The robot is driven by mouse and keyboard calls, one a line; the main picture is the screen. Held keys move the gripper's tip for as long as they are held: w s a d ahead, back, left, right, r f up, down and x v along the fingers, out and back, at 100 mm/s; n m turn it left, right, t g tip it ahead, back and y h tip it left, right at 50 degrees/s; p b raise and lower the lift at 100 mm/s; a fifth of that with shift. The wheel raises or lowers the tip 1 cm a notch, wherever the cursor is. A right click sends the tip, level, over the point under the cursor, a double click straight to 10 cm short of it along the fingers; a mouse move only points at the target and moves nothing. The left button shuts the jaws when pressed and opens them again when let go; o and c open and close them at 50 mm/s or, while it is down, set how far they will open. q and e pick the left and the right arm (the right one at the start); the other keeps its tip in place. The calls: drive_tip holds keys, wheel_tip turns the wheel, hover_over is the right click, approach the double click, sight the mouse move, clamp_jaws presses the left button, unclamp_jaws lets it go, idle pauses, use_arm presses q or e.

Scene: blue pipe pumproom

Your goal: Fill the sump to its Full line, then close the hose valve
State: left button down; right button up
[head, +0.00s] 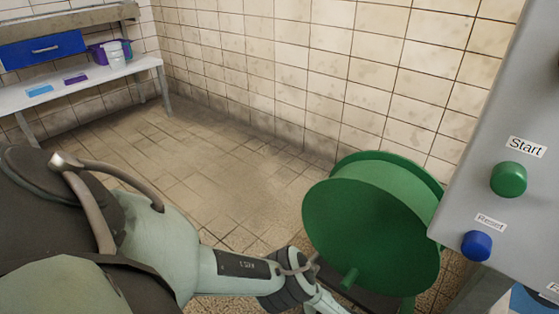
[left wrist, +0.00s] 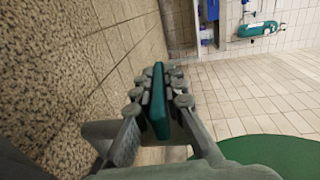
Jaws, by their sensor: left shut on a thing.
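My left gripper (left wrist: 158,84) is shut on a flat dark-green bar (left wrist: 158,110), which stands between its grey fingers in the left wrist view. I cannot tell whether this bar is the hose valve's handle. In the head view my left arm reaches in along the bottom, and the bar does not show there. A green reel (head: 365,225) stands just right of my left wrist; no hose can be made out on it. The sump and its Full line are not in view. My right gripper is not in view.
A grey panel (head: 470,170) with a green Start button (head: 508,180) and a blue Reset button (head: 477,245) stands at the right. A white bench (head: 100,77) with a purple bucket stands at the back left. The tiled floor (head: 220,160) between is clear.

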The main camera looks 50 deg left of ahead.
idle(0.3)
use_arm(q)
drive_tip(key=c, duration=1.6)
unclamp_jaws()
